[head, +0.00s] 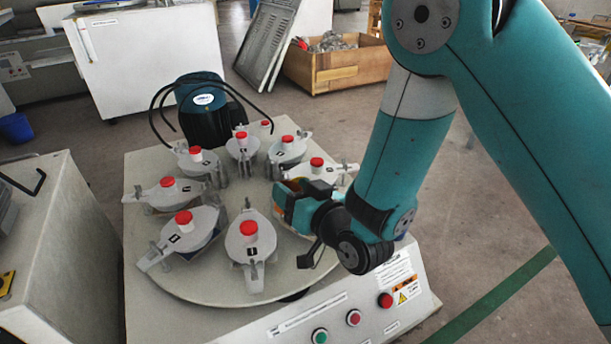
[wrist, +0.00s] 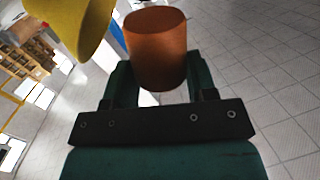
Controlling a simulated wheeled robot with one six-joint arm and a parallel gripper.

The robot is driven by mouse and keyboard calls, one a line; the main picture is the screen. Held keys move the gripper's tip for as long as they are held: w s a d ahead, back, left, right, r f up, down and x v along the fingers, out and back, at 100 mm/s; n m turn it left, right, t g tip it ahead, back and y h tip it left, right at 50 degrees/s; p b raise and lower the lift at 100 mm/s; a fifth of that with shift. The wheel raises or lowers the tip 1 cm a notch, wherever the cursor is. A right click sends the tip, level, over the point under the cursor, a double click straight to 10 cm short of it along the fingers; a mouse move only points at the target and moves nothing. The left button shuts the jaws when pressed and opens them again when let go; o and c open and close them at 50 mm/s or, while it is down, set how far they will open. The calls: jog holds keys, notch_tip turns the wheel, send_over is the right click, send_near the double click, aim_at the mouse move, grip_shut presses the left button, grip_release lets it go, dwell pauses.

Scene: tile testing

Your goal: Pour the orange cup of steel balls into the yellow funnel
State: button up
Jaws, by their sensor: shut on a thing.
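My gripper (wrist: 157,78) is shut on the orange cup (wrist: 155,45), with one dark finger on each side of it in the wrist view. The yellow funnel (wrist: 72,25) is at the upper left of the wrist view, beside the cup with a small gap in the picture. In the head view my gripper (head: 293,192) is over the right side of the round table, and the cup and funnel are largely hidden there. I cannot see any steel balls or into the cup, and cannot tell how far the cup is tilted.
Several grey lidded pots with red knobs (head: 248,228) stand around the round table (head: 190,285), close to my gripper. A dark motor (head: 205,105) with cables stands behind it. Buttons (head: 353,318) are on the front panel. A wooden crate (head: 335,68) is on the floor behind.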

jog(key=shift+s+a+n+p, duration=0.35)
jog(key=shift+s+n+p, duration=0.15)
jog(key=shift+p, duration=0.55)
jog(key=f, duration=0.1)
jog(key=f+b, duration=0.1)
jog(key=f+n+b, duration=0.1)
jog(key=shift+s+a+t, duration=0.25)
jog(key=shift+t, duration=0.15)
jog(key=shift+s+a+f+n+b, duration=0.3)
jog(key=shift+f+n+b, duration=0.1)
jog(key=shift+f, duration=0.2)
jog(key=shift+r, duration=0.1)
